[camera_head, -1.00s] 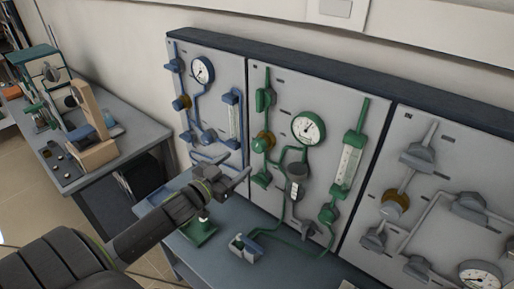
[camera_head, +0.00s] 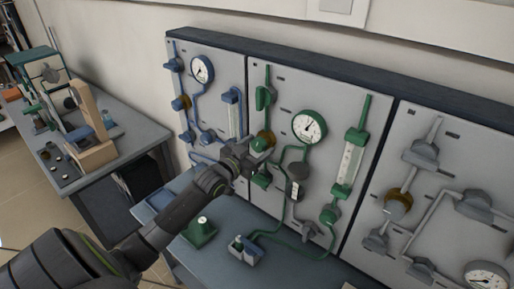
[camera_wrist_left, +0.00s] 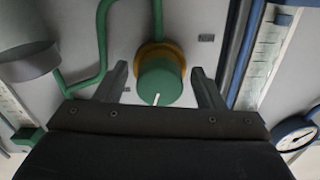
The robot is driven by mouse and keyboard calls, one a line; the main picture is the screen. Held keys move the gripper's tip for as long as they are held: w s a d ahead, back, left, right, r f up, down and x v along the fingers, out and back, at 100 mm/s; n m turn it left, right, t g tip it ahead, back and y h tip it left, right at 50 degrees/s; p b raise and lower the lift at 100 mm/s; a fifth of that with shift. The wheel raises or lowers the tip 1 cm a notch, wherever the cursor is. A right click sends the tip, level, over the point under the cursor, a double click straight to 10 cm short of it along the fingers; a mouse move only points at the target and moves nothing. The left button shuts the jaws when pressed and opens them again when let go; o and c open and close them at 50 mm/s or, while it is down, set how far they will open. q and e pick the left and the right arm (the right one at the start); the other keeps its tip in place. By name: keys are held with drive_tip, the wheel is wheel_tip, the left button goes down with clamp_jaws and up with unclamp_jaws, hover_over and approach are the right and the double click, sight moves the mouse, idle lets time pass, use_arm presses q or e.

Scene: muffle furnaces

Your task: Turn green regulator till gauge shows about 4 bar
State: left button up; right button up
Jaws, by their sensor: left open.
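The green regulator knob (camera_wrist_left: 160,82) with a brass collar and a white mark sits between the two open fingers of my left gripper (camera_wrist_left: 162,85) in the left wrist view. The fingers stand apart from the knob on both sides. In the head view the knob (camera_head: 260,142) shows on the green panel just beyond my left gripper (camera_head: 252,152). The green-rimmed gauge (camera_head: 309,127) is up and right of it; its needle points roughly upward, and its numbers are too small to read. My right gripper is out of view.
A blue-piped panel (camera_head: 217,79) is on the left and a grey-piped panel (camera_head: 438,153) on the right. A green flow tube (camera_head: 349,163) stands right of the gauge. Below, a bench (camera_head: 212,256) holds a green-based item (camera_head: 199,232) and a small tray (camera_head: 244,254).

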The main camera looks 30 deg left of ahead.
use_arm(q)
drive_tip(key=c, duration=1)
drive_tip(key=shift+f+m+b, duration=0.15)
drive_tip(key=shift+m+b, duration=0.25)
drive_tip(key=shift+b, duration=0.2)
drive_tip(key=shift+m+b, duration=0.3)
drive_tip(key=shift+m, duration=0.5)
drive_tip(key=o, duration=1)
drive_tip(key=shift+r, duration=0.2)
drive_tip(key=shift+s, duration=0.1)
